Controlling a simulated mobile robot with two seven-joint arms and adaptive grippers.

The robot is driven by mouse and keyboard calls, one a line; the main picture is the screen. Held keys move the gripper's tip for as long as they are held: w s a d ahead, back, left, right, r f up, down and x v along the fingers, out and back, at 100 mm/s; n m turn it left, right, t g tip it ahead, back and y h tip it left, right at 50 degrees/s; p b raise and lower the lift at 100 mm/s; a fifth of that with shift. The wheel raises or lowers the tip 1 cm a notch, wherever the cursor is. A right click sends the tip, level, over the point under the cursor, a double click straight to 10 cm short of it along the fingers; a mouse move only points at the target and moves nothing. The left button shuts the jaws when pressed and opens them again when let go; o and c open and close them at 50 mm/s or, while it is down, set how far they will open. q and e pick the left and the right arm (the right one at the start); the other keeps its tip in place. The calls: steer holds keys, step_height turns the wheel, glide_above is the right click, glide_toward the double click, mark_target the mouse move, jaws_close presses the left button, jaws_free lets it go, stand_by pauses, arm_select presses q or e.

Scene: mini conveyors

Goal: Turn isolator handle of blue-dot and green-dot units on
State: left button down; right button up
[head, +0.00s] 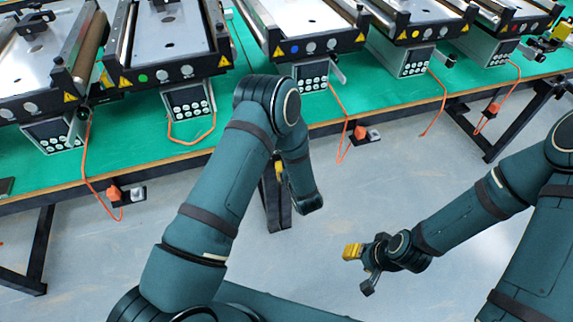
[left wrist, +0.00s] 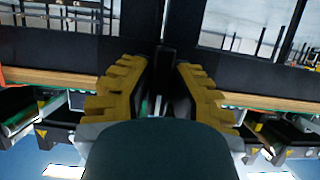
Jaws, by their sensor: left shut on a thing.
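The blue-dot unit (head: 302,47) stands at the top middle of the head view. A grey lever (head: 338,73) sticks out at its right end. The green-dot unit (head: 155,75) is to its left; I cannot make out its isolator handle. My left gripper (left wrist: 163,78) shows in the left wrist view, its yellow pads either side of a narrow dark part, and is shut on it. I cannot tell what that part is. In the head view my left arm mostly hides this gripper. My right gripper (head: 359,268) is open and empty over the floor, away from the units.
A yellow-dot unit (head: 415,35) and a red-dot unit (head: 513,27) stand farther right. Grey floor (head: 400,180) in front is open.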

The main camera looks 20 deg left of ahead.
arm_select(q)
steer(key=shift+w+r, duration=0.1)
stand_by(0.3)
steer(key=c, duration=0.9)
jaws_free()
steer(key=shift+a, duration=0.1)
steer(key=v, duration=1.2)
